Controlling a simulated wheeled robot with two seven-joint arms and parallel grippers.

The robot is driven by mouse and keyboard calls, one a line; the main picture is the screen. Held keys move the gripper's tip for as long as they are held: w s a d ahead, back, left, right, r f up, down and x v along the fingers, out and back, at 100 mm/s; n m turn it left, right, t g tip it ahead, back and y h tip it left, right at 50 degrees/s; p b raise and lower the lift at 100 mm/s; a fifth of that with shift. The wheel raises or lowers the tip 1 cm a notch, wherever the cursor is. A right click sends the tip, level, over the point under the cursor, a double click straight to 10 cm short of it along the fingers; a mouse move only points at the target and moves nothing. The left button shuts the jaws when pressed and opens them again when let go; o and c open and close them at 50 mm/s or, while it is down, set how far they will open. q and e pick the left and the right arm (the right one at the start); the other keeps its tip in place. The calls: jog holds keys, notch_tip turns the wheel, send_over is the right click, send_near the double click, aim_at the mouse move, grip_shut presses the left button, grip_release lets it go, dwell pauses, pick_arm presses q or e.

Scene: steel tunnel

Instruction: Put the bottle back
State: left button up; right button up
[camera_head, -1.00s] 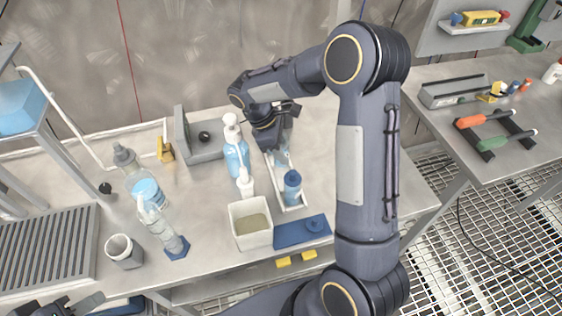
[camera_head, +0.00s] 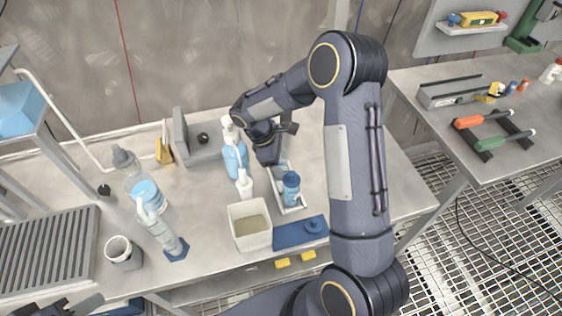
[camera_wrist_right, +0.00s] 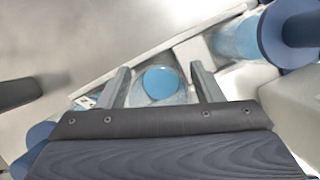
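A small clear bottle with blue contents (camera_wrist_right: 160,82) shows between the two fingers of my right gripper (camera_wrist_right: 160,86) in the right wrist view. The fingers stand apart, with the bottle below and between them. In the head view my right gripper (camera_head: 274,154) is over the far end of a narrow white tray (camera_head: 298,207), and the clear bottle (camera_head: 281,169) is partly hidden beneath it. A blue-capped bottle (camera_head: 291,188) stands in the tray's near end. My left gripper (camera_head: 72,306) is only partly in view at the lower left; its fingers are unclear.
A pump bottle (camera_head: 235,155), a smaller white-topped bottle (camera_head: 244,184) and a white bin (camera_head: 250,228) stand close left of the tray. A blue mat (camera_head: 290,236) lies in front. The bench right of the tray is mostly clear.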

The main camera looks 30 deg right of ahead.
jog(key=shift+r, duration=0.3)
jog(key=v, duration=1.1)
jog(key=s+d+r+m+t+y, duration=0.1)
jog(key=s+r+m+t+y, duration=0.15)
jog(key=s+r, duration=0.4)
jog(key=s+a+m+t+y, duration=0.2)
jog(key=s+m, duration=0.3)
jog(key=s, duration=0.4)
jog(key=s+a+m+t+y, duration=0.2)
jog(key=s+m+t+y, duration=0.1)
jog(key=s, duration=0.6)
jog(key=shift+a+m+t+b, duration=0.4)
jog(key=shift+m+t+b, duration=0.05)
jog(key=shift+m, duration=0.6)
jog(key=shift+s, duration=0.15)
